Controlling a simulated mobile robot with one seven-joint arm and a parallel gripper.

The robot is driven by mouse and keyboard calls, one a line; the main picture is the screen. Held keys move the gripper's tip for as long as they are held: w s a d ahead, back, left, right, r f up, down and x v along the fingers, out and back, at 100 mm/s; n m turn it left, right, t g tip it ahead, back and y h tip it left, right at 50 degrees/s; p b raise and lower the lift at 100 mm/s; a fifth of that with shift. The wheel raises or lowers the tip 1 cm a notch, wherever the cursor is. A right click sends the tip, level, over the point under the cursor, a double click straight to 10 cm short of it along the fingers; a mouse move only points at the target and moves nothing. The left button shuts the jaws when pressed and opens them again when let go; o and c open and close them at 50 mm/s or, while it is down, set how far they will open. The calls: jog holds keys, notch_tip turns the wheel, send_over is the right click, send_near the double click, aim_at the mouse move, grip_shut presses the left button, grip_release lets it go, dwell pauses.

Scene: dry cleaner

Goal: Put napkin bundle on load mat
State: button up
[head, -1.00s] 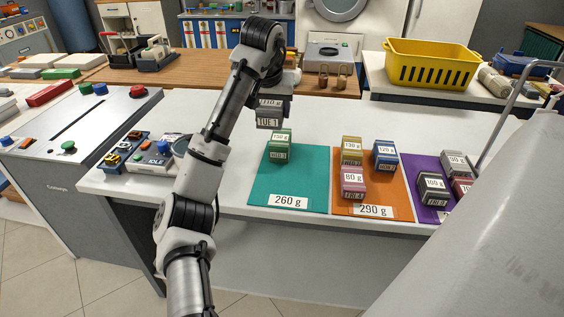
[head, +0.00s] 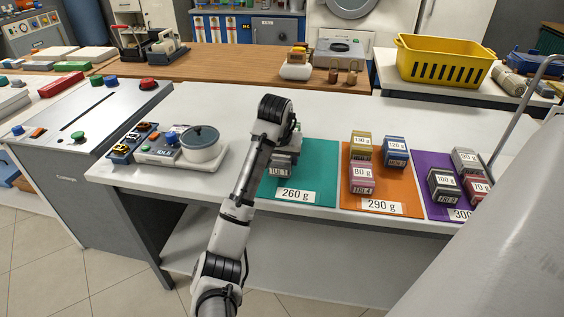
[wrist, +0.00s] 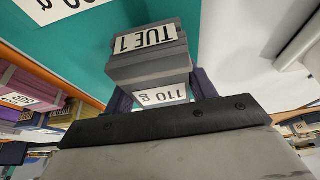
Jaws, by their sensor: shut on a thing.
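My gripper (head: 287,148) is shut on a grey napkin bundle (head: 281,168) labelled TUE 1, held at the left part of the teal mat marked 260 g (head: 322,168). In the wrist view the grey bundle (wrist: 149,64) shows its TUE 1 and 110 g labels between the fingers. I cannot tell whether it touches the mat. A green 150 g bundle on the teal mat is hidden now behind my arm and gripper. The orange mat marked 290 g (head: 402,183) holds yellow, blue and pink bundles. The purple mat (head: 432,163) holds grey, dark and red bundles.
A scale (head: 165,157) with a round grey pot (head: 201,148) stands left on the white table. A grey console (head: 75,135) is further left. A yellow basket (head: 440,62) stands behind on the right. The table behind the teal mat is clear.

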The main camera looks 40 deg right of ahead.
jog(key=shift+f, duration=0.9)
jog(key=o, duration=1)
jog(key=shift+f, duration=0.1)
jog(key=shift+o, duration=0.2)
jog(key=p+v, duration=0.2)
jog(key=v, duration=1)
jog(key=shift+p, duration=0.3)
jog(key=shift+w, duration=0.1)
